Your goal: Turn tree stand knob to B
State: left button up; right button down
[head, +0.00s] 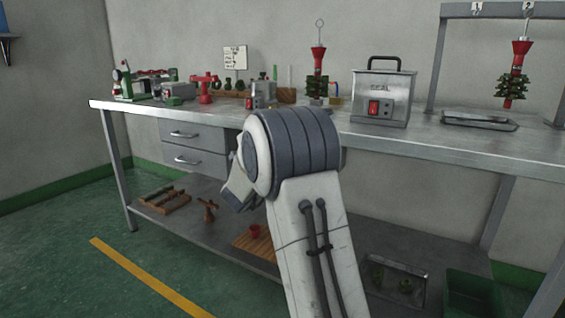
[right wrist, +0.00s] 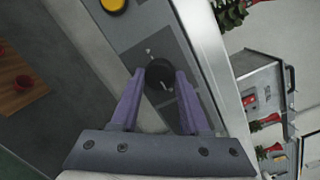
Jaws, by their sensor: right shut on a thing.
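In the right wrist view a round black knob (right wrist: 158,70) with a short pale pointer line sits on a grey panel (right wrist: 135,42). Small light marks show on the panel beside it, too small to read. My right gripper (right wrist: 161,77) has its two purple fingers closed on either side of the knob. In the head view my right arm fills the middle and hides the knob and my gripper. My left gripper is in neither view.
A yellow button (right wrist: 112,4) lies near the knob on the panel. A grey box with a red switch (head: 383,98) stands right of the tree. A second tree (head: 514,78) hangs from a frame above a metal tray (head: 478,120). Wooden pieces lie on the lower shelf.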

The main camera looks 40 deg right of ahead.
jog(key=shift+s+d+f, duration=0.1)
jog(key=shift+f, duration=0.05)
jog(key=shift+c, duration=1.9)
grip_release()
jog(key=p+v, duration=0.2)
jog(key=v, duration=0.8)
jog(key=shift+a, duration=0.25)
